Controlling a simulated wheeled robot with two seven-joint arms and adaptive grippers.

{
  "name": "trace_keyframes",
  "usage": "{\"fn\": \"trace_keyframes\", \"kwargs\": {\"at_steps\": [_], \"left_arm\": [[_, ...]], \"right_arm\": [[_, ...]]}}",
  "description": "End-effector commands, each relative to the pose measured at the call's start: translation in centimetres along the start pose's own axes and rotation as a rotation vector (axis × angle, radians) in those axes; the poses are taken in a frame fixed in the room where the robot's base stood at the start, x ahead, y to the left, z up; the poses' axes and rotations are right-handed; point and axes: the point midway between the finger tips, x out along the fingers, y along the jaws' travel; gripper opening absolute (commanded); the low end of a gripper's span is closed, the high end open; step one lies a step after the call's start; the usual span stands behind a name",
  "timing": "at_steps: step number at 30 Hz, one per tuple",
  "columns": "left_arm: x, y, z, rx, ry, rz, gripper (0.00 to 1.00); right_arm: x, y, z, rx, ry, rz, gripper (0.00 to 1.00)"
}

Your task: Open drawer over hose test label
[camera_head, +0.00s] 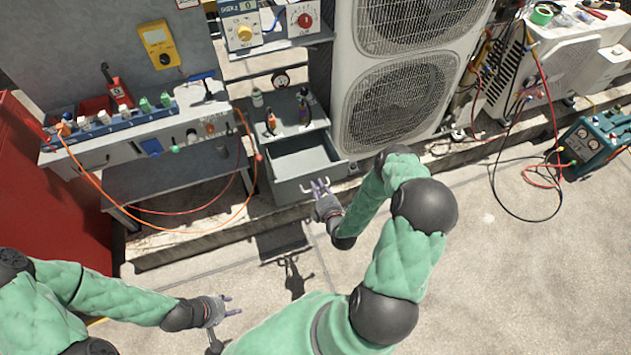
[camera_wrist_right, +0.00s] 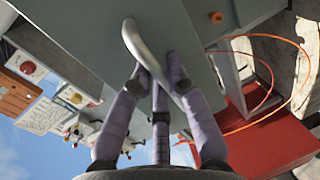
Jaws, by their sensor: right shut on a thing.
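A grey drawer (camera_head: 297,180) in the small cabinet beside the condenser is pulled out, and its empty inside shows from above. My right gripper (camera_head: 320,185) is at the drawer's front face. In the right wrist view the right gripper (camera_wrist_right: 158,75) is shut on the pale curved drawer handle (camera_wrist_right: 131,38), with fingers on both sides of it. The handle is small and partly hidden in the head view. No hose test label can be read. My left gripper (camera_head: 230,306) hangs low at the left, open and empty, away from the cabinet.
A tall condenser with fan grilles (camera_head: 395,103) stands right of the cabinet. A workbench (camera_head: 125,150) with an orange hose (camera_head: 175,229) is on the left, near a red panel (camera_head: 45,200). Bottles (camera_head: 270,122) stand on the shelf above the drawer. Floor in front is clear.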

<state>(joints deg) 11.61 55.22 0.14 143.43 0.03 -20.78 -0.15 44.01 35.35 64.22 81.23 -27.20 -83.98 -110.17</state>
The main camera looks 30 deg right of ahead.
Motion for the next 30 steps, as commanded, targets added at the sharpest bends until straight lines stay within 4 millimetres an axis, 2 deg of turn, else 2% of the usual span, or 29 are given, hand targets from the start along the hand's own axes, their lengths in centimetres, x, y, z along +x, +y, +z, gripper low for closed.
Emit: {"fn": "trace_keyframes", "kwargs": {"at_steps": [8,9,22,26,30], "left_arm": [[0.0,0.0,0.0,0.000,0.000,0.000,0.40],[0.0,0.0,0.0,0.000,0.000,0.000,0.40],[0.0,0.0,0.0,0.000,0.000,0.000,0.40],[0.0,0.0,0.0,0.000,0.000,0.000,0.40],[0.0,0.0,0.0,0.000,0.000,0.000,0.40]], "right_arm": [[0.0,-0.1,-0.1,0.000,0.001,-0.002,0.00],[0.0,-0.1,-0.1,0.000,0.001,-0.002,0.28],[-0.5,-0.1,0.0,0.001,0.000,-0.002,0.28],[-2.1,-0.1,0.1,0.002,-0.002,-0.003,0.28],[-4.8,-0.1,0.1,0.002,-0.003,-0.004,0.28]]}}
